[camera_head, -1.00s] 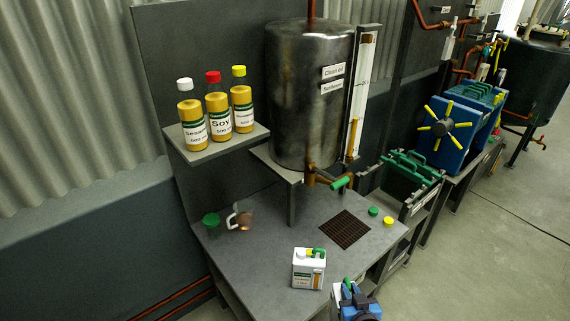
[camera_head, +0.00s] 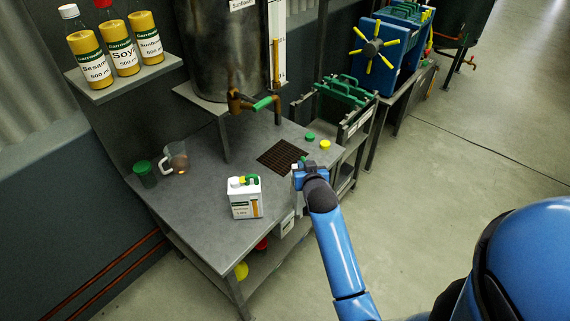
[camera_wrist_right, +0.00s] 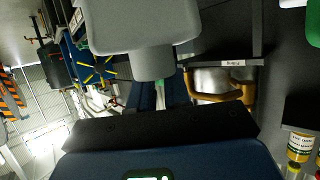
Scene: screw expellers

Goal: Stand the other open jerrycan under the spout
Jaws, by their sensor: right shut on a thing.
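A white jerrycan (camera_head: 245,203) with a green handle and a white cap stands on the grey table, left of my right gripper. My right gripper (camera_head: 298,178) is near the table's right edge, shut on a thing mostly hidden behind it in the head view. In the right wrist view a pale body with a short round neck (camera_wrist_right: 154,64), seemingly the other jerrycan, sits in front of the gripper. The tank's brass spout (camera_head: 236,103) with a green lever (camera_head: 263,103) is above the table, near the dark drain grate (camera_head: 283,156). My left gripper is out of view.
A glass jug (camera_head: 177,158) and a green-lidded pot (camera_head: 145,172) stand at the table's left. Green and yellow caps (camera_head: 325,145) lie by its right edge. Oil bottles (camera_head: 122,50) stand on a shelf. A rack of green-handled plates (camera_head: 340,98) is beyond the table.

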